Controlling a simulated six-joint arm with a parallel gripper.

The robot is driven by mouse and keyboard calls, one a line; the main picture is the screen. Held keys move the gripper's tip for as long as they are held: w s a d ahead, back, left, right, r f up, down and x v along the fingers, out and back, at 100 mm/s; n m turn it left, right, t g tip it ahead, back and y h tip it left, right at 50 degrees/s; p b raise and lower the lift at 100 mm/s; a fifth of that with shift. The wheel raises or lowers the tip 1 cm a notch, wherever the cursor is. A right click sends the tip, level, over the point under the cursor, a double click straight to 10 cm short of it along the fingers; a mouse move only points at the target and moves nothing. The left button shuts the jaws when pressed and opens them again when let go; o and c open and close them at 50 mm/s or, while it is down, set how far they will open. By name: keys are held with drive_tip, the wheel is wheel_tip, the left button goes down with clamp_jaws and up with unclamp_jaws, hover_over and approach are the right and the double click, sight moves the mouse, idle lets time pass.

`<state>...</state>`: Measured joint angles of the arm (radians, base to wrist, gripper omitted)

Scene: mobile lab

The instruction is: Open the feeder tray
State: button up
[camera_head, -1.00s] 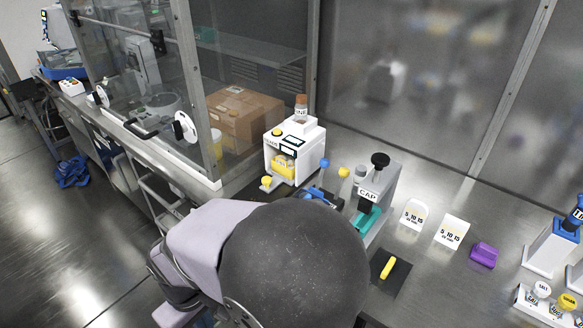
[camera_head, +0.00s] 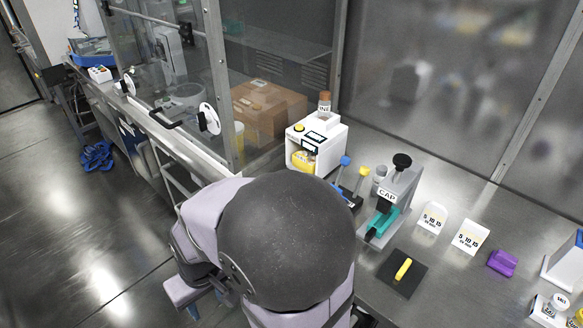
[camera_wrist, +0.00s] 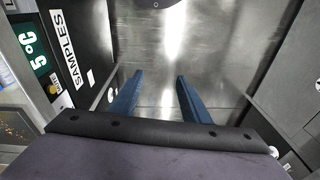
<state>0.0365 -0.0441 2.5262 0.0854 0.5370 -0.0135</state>
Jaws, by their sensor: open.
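The feeder is a white box-shaped machine (camera_head: 316,142) on the bench in the head view, with a yellow button on top. A yellow tray part (camera_head: 304,159) shows in its front opening. My arm's large dark joint stands in front of it and hides the feeder's lower front. My gripper (camera_wrist: 155,88) shows in the wrist view as two blue fingers, apart and with nothing between them. They point toward a shiny metallic surface. My gripper is hidden in the head view, and the feeder cannot be made out in the wrist view.
A cap press (camera_head: 388,200) with a teal part stands right of the feeder, near blue and yellow knobs. A black pad (camera_head: 403,272) bears a yellow piece. A glass enclosure is on the left. A SAMPLES label (camera_wrist: 67,48) and 5°C display are close left in the wrist view.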

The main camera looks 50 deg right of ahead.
drive_tip(key=w+d+r+m+t+h+p, duration=0.2)
drive_tip(key=w+d+m+t+h+p, duration=0.4)
drive_tip(key=w+d, duration=0.85)
drive_tip(key=s+d+r+m+g+h+p, duration=0.1)
drive_tip(key=d+m+h, duration=0.1)
drive_tip(key=d, duration=0.4)
drive_tip(key=s+d+r+m+h, duration=0.1)
drive_tip(key=d+m+h, duration=0.1)
drive_tip(key=d, duration=0.4)
drive_tip(key=s+d+r+m+g+h+p, duration=0.1)
drive_tip(key=d+m+h, duration=0.1)
drive_tip(key=d, duration=0.4)
drive_tip(key=shift+s+d+r+m+g+h+p, duration=0.15)
drive_tip(key=shift+r+m+g+h+p, duration=0.2)
drive_tip(key=shift+h, duration=0.15)
drive_tip(key=shift+p+x, duration=0.9)
drive_tip(key=shift+x, duration=2.8)
